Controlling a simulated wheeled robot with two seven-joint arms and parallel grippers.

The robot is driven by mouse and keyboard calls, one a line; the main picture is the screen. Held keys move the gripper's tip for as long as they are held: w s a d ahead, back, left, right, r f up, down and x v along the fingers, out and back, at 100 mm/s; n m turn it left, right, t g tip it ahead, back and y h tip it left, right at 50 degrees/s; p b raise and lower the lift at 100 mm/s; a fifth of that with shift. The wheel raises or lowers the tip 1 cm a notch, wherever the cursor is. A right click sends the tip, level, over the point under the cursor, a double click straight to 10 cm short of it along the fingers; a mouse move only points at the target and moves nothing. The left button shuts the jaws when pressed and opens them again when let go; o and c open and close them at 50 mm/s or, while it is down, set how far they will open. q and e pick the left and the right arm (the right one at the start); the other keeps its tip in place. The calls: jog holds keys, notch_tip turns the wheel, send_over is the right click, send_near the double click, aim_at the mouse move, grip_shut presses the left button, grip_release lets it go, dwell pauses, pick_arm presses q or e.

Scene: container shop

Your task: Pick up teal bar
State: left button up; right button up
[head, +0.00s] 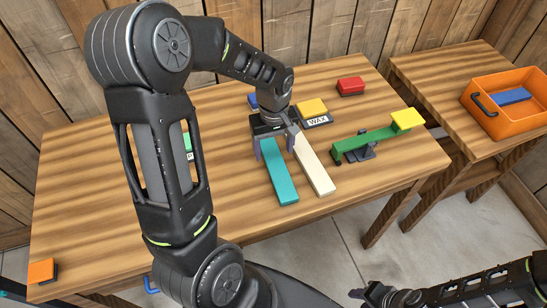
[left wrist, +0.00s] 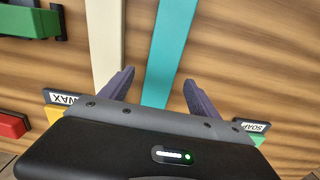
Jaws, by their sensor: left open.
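The teal bar (head: 282,180) lies flat on the wooden table, beside a cream bar (head: 314,168) to its right. My left gripper (head: 275,150) is open above the far end of the teal bar. In the left wrist view, the teal bar (left wrist: 165,60) runs between the two spread fingers of my left gripper (left wrist: 160,90), with a gap on both sides, and the cream bar (left wrist: 103,40) lies beside the left finger. I cannot tell how high the fingers are above the table. My right arm shows at the bottom right, with its gripper (head: 385,296) partly cut off by the frame edge.
A green beam (head: 378,140) on a stand with a yellow block (head: 407,119) stands to the right. A yellow block (head: 312,107) sits by the WAX label (head: 317,121). A red block (head: 350,87) is behind. An orange crate (head: 510,122) holds a blue block on the side table.

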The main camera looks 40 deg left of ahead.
aim_at(273, 160)
pick_arm(q)
jog(key=shift+f, duration=1.45)
grip_shut()
